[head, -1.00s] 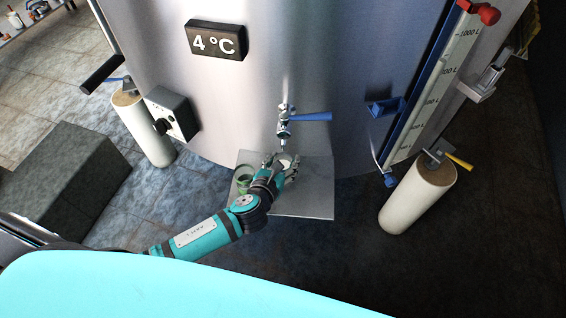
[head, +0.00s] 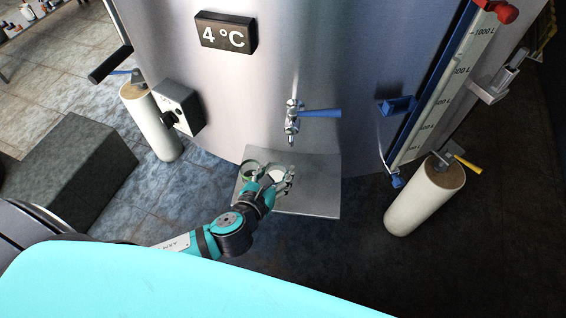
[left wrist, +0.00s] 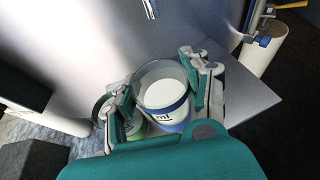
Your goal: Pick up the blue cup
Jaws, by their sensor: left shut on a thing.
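The blue cup (left wrist: 167,112) is a clear cup with a blue band, "ml" lettering and white contents. It stands upright between the two fingers of my left gripper (left wrist: 160,98), which is shut on it. In the head view my left gripper (head: 277,181) is over the left part of the metal shelf below the tap. The fingers partly hide the cup there. I cannot tell whether its base touches the shelf. My right gripper is not in view.
A green cup (head: 247,171) stands close to the left of the gripper on the metal shelf (head: 318,190). The tap (head: 291,122) with its blue lever (head: 320,113) sits on the tank above. The shelf's right side is clear.

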